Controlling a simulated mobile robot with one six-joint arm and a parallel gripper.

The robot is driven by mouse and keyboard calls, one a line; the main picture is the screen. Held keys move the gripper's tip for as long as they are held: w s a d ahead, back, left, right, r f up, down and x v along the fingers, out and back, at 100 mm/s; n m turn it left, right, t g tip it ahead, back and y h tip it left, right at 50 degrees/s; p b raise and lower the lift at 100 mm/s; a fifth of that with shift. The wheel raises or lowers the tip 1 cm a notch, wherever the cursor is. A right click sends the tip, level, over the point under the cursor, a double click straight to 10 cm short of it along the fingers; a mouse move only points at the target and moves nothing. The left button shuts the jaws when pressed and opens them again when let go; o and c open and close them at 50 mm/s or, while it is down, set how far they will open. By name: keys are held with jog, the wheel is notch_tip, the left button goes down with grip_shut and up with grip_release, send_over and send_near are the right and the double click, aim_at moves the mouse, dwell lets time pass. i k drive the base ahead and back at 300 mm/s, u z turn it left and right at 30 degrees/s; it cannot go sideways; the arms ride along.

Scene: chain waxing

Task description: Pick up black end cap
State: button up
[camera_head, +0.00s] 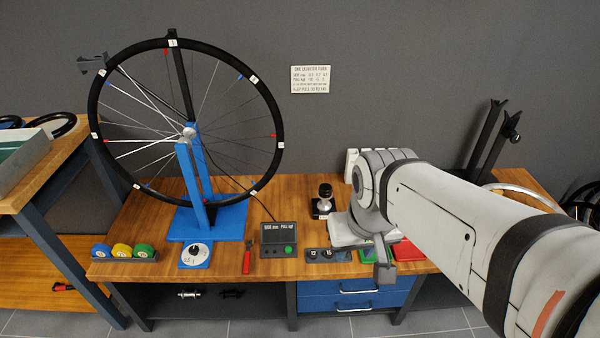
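I cannot make out a black end cap for certain; it may be too small or hidden behind my arm. My gripper (384,272) is at the end of my white arm, low over the front right of the workbench (140,215), near a green tray (366,256) and a red tray (407,251). My arm and wrist cover much of the bench's right side. The fingers are too small and dark to show whether they are open or shut, or whether they hold anything.
A spoked wheel (91,125) stands in a blue truing stand (215,222). A display box (278,240), red-handled tool (247,262), dark block (328,255) and black-knobbed tool (324,200) are on the bench. Three coloured spools (121,250) sit at front left.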

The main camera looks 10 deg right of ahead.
aim_at(325, 189)
jog(key=z, duration=0.45)
jog(key=k, duration=1.3)
jog(key=z, duration=0.6)
jog(key=i, duration=1.3)
jog(key=u, duration=0.6)
jog(key=i, duration=1.05)
jog(key=u, duration=0.55)
jog(key=k, duration=0.95)
jog(key=u, duration=0.2)
jog(key=i, duration=0.5)
jog(key=z, duration=0.05)
